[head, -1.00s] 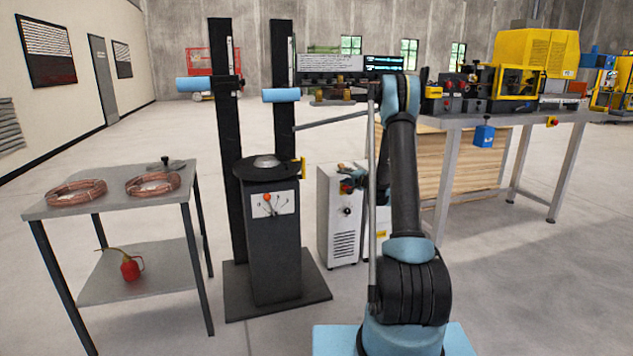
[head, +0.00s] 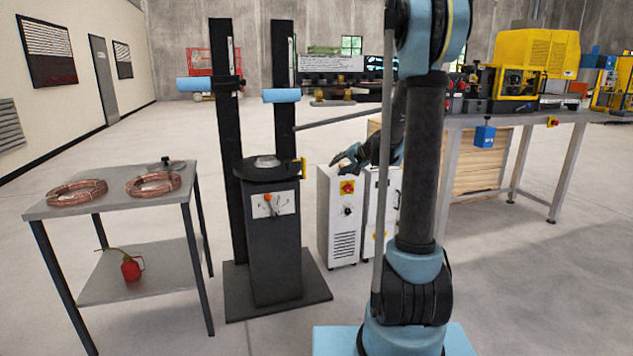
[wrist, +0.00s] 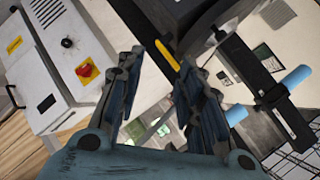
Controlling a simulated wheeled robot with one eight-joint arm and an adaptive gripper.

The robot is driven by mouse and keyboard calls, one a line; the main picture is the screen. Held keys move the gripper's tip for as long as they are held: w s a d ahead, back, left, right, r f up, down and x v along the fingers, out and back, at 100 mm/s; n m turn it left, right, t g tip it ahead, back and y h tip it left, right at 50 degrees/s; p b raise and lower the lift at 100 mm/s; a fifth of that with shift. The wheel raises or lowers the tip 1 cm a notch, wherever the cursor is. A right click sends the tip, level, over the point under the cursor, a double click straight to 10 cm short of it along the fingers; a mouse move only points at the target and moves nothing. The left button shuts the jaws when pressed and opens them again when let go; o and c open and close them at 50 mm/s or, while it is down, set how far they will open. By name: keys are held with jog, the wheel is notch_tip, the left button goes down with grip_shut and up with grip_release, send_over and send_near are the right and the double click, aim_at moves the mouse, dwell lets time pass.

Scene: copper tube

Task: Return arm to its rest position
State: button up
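My gripper (head: 350,158) is in the middle of the head view, in front of the white cabinets and right of the dark pedestal machine. In the wrist view my gripper (wrist: 160,88) has its two fingers spread apart, with nothing between them. My arm rises from its blue base at the lower right, and its forearm is partly hidden behind the upright upper link.
The dark pedestal machine (head: 275,240) and its posts stand left of my gripper. White cabinets (head: 342,225) stand close behind it. A side table (head: 110,205) holds copper coils (head: 77,192). A long workbench (head: 525,117) stands at the right. Floor in front is clear.

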jog(key=s+d+f+n+g+h, duration=0.2)
jog(key=s, duration=1.5)
jog(key=s+d+f+n+g+h, duration=0.2)
jog(key=s+g, duration=0.1)
jog(key=s, duration=1.5)
jog(key=s+d+f+g+h, duration=0.1)
jog(key=s+d+f, duration=0.1)
jog(key=s, duration=0.4)
jog(key=s+d+f+h, duration=0.2)
jog(key=s+d+f, duration=0.1)
jog(key=s, duration=0.4)
jog(key=shift+s+d+f+g, duration=0.2)
jog(key=shift+f+g, duration=0.2)
jog(key=shift+f, duration=0.25)
jog(key=shift+w+f, duration=0.2)
jog(key=shift+w, duration=0.2)
